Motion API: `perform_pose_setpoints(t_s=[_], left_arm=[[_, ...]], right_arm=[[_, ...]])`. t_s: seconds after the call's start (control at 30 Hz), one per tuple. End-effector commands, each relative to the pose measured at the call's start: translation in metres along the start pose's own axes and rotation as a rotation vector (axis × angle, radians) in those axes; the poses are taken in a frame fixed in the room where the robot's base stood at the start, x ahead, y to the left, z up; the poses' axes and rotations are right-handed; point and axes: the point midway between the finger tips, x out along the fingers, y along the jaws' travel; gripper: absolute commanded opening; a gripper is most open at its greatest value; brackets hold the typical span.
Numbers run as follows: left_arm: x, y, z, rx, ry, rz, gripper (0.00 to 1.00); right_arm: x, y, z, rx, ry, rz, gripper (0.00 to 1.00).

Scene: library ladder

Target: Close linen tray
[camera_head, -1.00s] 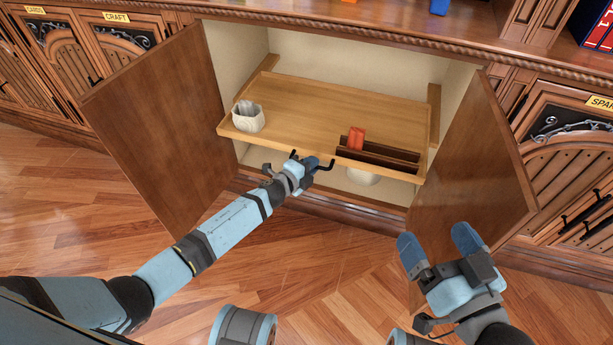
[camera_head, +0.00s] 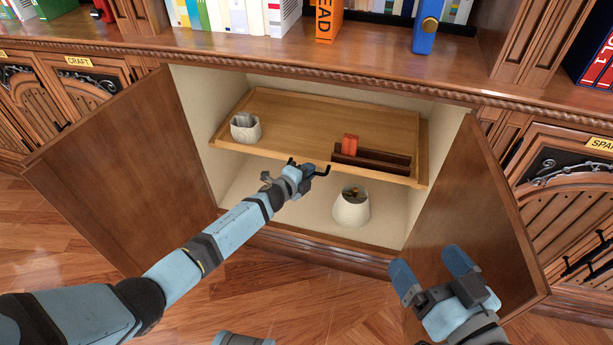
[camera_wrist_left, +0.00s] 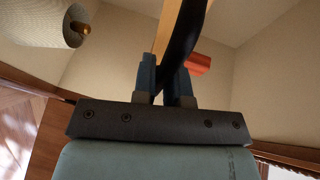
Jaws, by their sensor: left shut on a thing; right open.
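The linen tray (camera_head: 290,115) is a light wooden pull-out board in the open cupboard, and it now sits mostly inside the cabinet. My left gripper (camera_head: 310,170) is at its front edge, shut on the dark handle (camera_head: 323,170). In the left wrist view the fingers (camera_wrist_left: 165,80) close around the dark curved handle (camera_wrist_left: 182,45). A whitish cup (camera_head: 245,128) stands on the tray's left side. A dark brown divided holder (camera_head: 372,158) with a red item (camera_head: 350,144) is on its right side. My right gripper (camera_head: 432,272) is open and empty, in front of the right door.
The left door (camera_head: 120,170) and right door (camera_head: 470,210) stand wide open on either side. A white vase-like pot (camera_head: 351,208) stands on the cabinet floor below the tray. Books and an orange box (camera_head: 327,20) are on the shelf above.

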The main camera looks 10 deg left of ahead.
Motion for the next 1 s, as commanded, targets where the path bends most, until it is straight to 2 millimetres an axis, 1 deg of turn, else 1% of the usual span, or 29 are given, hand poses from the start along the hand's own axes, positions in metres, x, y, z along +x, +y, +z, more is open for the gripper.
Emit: perform_pose_setpoints(t_s=[0.23, 0.63, 0.67, 0.7, 0.77, 1.0], left_arm=[[0.0057, -0.0012, 0.0034, 0.000, -0.002, 0.000, 0.00], [0.0072, -0.0037, 0.0052, 0.001, -0.005, -0.002, 0.00], [0.0072, -0.0038, 0.0053, 0.001, -0.005, -0.002, 0.15], [0.0072, -0.0038, 0.0053, 0.001, -0.005, -0.002, 0.24], [0.0071, -0.0035, 0.0049, 0.001, -0.004, -0.002, 0.38], [0.0064, -0.0020, 0.0036, 0.000, -0.002, -0.001, 0.38]], right_arm=[[-0.0002, 0.0001, 0.0021, 0.000, -0.005, -0.001, 0.98], [-0.0003, 0.0001, 0.0025, -0.002, -0.005, -0.001, 0.98], [-0.0003, 0.0001, 0.0025, -0.002, -0.005, -0.001, 0.98], [-0.0004, 0.0000, 0.0027, -0.002, -0.005, -0.001, 0.98], [-0.0003, 0.0000, 0.0030, -0.002, -0.006, -0.001, 0.98], [0.0002, 0.0002, 0.0041, -0.002, -0.008, -0.001, 0.98]])
